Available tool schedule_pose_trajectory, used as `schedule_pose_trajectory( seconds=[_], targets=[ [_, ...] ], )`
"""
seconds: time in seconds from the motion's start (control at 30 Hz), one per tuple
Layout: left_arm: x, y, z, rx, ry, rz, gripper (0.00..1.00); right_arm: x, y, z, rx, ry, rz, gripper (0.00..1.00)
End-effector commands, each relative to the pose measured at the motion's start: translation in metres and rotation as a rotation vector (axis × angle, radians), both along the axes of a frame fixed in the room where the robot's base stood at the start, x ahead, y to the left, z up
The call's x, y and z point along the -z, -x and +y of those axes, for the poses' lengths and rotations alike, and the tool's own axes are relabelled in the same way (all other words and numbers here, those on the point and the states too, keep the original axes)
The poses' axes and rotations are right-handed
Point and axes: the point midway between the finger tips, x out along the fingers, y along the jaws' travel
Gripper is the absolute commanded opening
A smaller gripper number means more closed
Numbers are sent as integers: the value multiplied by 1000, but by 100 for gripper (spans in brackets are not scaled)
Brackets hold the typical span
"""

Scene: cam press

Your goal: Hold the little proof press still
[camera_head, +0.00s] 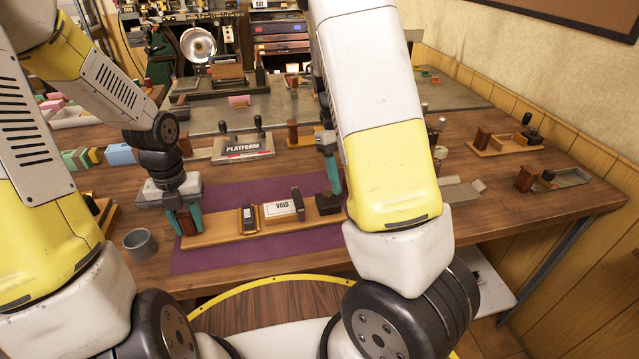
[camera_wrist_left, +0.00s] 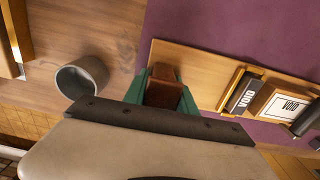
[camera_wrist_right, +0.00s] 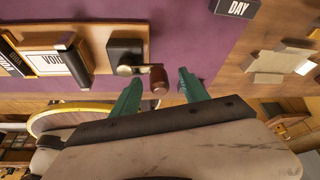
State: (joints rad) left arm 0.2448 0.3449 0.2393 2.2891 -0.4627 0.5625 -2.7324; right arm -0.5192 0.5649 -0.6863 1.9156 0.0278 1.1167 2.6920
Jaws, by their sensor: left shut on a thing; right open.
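The little proof press has a long wooden base (camera_head: 222,236) on a purple mat (camera_head: 235,195). It carries a black "VOID" piece (camera_head: 248,219), a white "VOID" block (camera_head: 281,209) and a black cam block (camera_head: 327,204) at its right end. My left gripper (camera_head: 185,222) is shut on the brown end block (camera_wrist_left: 163,93) at the base's left end. My right gripper (camera_wrist_right: 159,77) is open, its fingers either side of the brown lever handle (camera_wrist_right: 158,82) in the right wrist view; contact cannot be told. My right arm partly hides this gripper in the head view.
A grey cup (camera_head: 140,244) stands left of the press, close to my left gripper. A "PLATFORM" plate (camera_head: 243,149) lies behind the mat. Other wooden fixtures (camera_head: 506,143) stand at the right. The mat in front of the base is clear.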

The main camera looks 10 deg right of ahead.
Motion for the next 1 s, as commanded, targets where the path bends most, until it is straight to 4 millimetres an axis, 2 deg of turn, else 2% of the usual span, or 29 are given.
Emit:
schedule_pose_trajectory(
  seconds=[1.0],
  targets=[
    [0, 0, 0, 1, 0, 0, 0, -48, 0, 1, -1, -1, -1, 52]
  ],
)
